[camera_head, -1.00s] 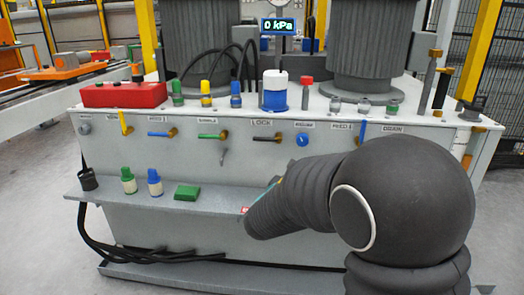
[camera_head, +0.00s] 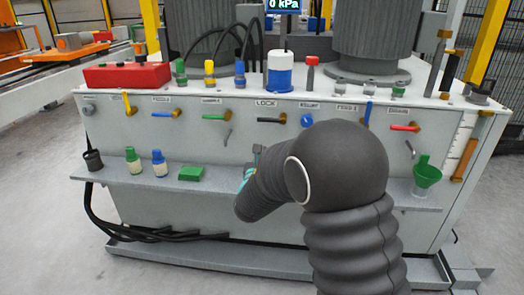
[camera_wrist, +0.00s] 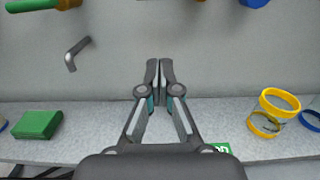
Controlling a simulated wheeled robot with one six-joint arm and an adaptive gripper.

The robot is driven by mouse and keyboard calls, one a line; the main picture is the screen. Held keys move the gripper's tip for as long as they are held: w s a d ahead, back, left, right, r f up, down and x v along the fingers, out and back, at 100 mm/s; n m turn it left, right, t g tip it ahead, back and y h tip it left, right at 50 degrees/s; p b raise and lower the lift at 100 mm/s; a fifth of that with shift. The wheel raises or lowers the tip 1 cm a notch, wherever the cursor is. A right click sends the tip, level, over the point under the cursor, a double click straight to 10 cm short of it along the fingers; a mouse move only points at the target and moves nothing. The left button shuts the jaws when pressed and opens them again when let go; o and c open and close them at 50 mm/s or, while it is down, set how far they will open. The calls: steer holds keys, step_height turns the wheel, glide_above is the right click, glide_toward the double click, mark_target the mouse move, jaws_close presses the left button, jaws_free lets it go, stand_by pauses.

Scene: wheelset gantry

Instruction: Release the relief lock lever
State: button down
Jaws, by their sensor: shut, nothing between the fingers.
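A black-handled lever (camera_head: 268,119) with a brass pivot lies level under the LOCK label (camera_head: 266,103) on the panel. A blue knob (camera_head: 306,120) is to its right. A small bent grey handle (camera_head: 228,136) is lower left; it also shows in the wrist view (camera_wrist: 75,52). I cannot tell for certain which one is the relief lock lever. My gripper (camera_head: 257,150) is shut and empty, below the LOCK lever and apart from it. In the wrist view its fingertips (camera_wrist: 159,65) meet in front of bare panel, right of the bent handle.
A grey shelf (camera_head: 225,186) juts out under the panel, bearing a green block (camera_head: 192,173), two small bottles and a green funnel (camera_head: 426,174). Yellow rings (camera_wrist: 265,124) sit right of my gripper. Other coloured valve levers line the panel. Black hoses hang at lower left.

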steer(key=shift+w+d+r+p, duration=0.1)
steer(key=shift+w+r+p, duration=0.2)
steer(key=shift+w+r, duration=0.75)
steer(key=shift+w+r+p, duration=0.35)
steer(key=shift+w+r, duration=0.05)
steer(key=shift+w, duration=1.25)
steer(key=shift+w+d+r+p, duration=0.1)
steer(key=shift+w+r+p, duration=0.2)
steer(key=shift+w+r, duration=0.75)
